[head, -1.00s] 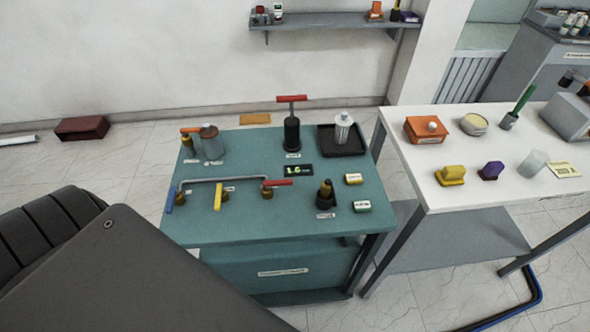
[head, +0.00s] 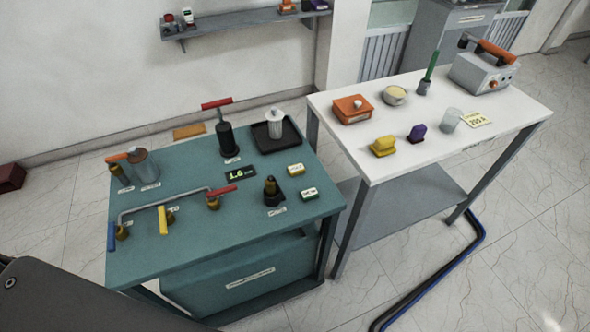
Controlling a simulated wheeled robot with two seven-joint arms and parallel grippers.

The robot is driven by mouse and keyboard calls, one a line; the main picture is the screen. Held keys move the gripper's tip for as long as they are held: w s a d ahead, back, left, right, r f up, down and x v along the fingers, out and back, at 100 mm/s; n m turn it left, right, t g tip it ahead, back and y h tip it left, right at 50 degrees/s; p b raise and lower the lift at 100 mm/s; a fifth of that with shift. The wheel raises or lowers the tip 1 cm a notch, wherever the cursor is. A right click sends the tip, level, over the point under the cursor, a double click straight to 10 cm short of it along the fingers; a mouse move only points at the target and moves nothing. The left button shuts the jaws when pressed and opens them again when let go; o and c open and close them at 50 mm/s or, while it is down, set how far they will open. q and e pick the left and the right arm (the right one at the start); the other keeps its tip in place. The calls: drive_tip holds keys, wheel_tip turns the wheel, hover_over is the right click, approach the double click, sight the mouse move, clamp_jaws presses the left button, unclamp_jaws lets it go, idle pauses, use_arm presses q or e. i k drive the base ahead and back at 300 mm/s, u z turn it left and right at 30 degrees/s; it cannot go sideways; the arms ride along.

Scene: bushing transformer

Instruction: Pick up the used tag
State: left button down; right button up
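Two small block-like tags lie near the right edge of the teal table (head: 240,262). One has a yellow edge (head: 295,169) and sits farther back. The other has a green edge (head: 309,194) and sits nearer the front right corner. Both have pale tops with print too small to read surely, so I cannot tell which is the used tag. Neither of my grippers is in view.
The teal table also holds valves with red, yellow and blue handles, a dark pump (head: 228,139) and a black tray (head: 290,130). A white table (head: 450,136) stands to the right. A blue hose (head: 440,280) lies on the floor.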

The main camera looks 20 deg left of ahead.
sight(297, 168)
drive_tip(key=z, duration=0.6)
drive_tip(key=k, duration=1.65)
drive_tip(key=u, duration=0.25)
